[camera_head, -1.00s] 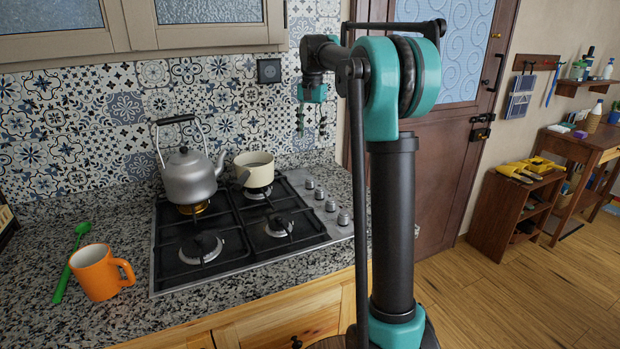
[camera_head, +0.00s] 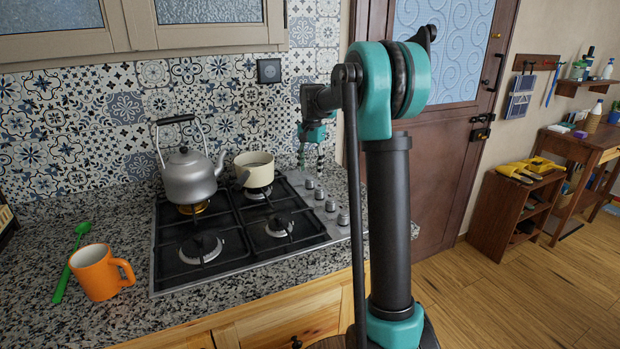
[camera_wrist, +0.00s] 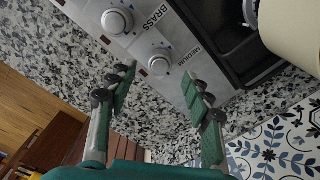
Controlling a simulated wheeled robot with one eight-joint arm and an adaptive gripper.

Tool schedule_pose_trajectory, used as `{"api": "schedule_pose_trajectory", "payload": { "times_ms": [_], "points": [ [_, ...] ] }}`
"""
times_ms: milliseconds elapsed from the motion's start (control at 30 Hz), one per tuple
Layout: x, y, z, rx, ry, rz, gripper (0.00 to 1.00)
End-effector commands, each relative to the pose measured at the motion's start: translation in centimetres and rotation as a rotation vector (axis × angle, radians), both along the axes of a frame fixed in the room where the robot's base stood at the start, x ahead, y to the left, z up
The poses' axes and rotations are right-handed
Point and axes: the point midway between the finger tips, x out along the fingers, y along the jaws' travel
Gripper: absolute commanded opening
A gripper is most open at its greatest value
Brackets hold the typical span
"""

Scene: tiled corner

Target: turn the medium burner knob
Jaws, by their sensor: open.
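The medium burner knob (camera_wrist: 159,63) is a round silver knob beside the printed word MEDIUM on the hob's steel strip. In the head view it is the knob nearest the wall (camera_head: 309,184). My gripper (camera_wrist: 158,77) is open and empty, with one green finger on each side of the knob in the wrist view. In the head view my gripper (camera_head: 311,163) points down above that end of the knob row. The fingertips look apart from the knob; the exact height is hard to tell.
Another knob (camera_wrist: 117,21), beside the word BRASS, is close by. A cream pot (camera_head: 254,170) stands on the hob (camera_head: 237,262) near the gripper. A grey kettle (camera_head: 190,180) stands behind left. The tiled wall (camera_head: 220,110) is close behind. Granite counter right of the knobs is clear.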

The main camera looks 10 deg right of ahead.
Motion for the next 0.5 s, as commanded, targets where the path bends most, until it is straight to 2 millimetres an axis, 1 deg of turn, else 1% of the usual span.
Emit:
{"api": "schedule_pose_trajectory", "payload": {
  "times_ms": [33, 100, 200, 333, 500],
  "points": [
    [0.0, 0.0, -0.9, 0.0, 0.0, 0.0, 0.5],
    [0.1, 0.1, -2.0, 0.0, 0.0, 0.0, 0.5],
    [0.1, 0.1, -3.0, 0.0, 0.0, 0.0, 0.5],
    [0.1, 0.1, -3.8, 0.0, 0.0, 0.0, 0.5],
    [0.1, 0.1, -4.1, 0.0, 0.0, 0.0, 0.5]
  ]
}}
